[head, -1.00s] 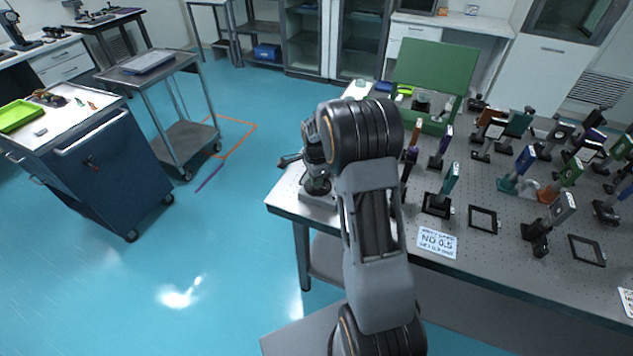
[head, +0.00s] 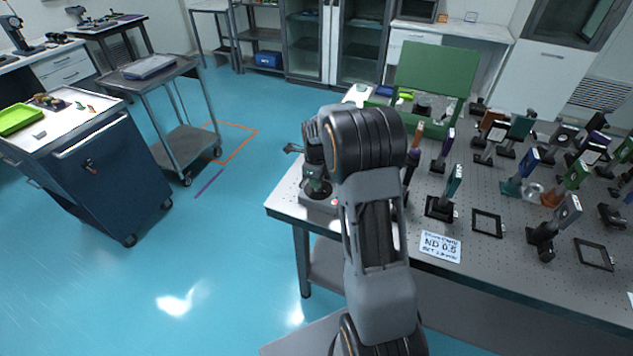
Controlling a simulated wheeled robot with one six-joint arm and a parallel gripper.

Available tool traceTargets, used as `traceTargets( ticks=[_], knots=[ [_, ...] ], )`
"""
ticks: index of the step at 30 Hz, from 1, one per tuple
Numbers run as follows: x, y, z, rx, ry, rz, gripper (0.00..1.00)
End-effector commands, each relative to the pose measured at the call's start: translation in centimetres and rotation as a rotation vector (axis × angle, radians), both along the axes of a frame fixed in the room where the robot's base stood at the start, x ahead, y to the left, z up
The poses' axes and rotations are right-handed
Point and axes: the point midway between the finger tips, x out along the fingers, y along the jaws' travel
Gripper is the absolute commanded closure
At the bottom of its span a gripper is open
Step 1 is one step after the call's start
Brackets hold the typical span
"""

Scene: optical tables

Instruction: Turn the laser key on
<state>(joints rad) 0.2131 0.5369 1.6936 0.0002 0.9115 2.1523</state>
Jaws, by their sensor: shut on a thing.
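My gripper (head: 318,186) points down at the left end of the optical table (head: 284,207), partly hidden behind my arm. Its fingers are shut at the top of a low grey unit (head: 318,204), apparently the laser unit, which stands near the table's left corner. The key is too small and too covered by the fingers to make out, so its angle cannot be told. A small red spot shows on the unit's right side.
Several optics on posts (head: 524,168) stand across the table to the right.

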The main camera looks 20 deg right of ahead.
Motion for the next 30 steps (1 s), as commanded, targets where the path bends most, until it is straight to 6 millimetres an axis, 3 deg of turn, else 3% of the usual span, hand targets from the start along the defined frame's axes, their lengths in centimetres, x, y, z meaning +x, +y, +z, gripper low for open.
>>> traceTargets(
  ticks=[20, 21, 28, 30],
  knots=[
    [0.08, -0.07, 0.12, -0.001, -0.004, -0.052, 1.0],
    [0.09, -0.08, 0.12, -0.001, -0.004, -0.052, 0.88],
    [0.06, -0.06, 0.06, 0.0, -0.001, -0.05, 0.66],
    [0.05, -0.05, 0.05, 0.0, -0.001, -0.05, 0.66]
  ],
)
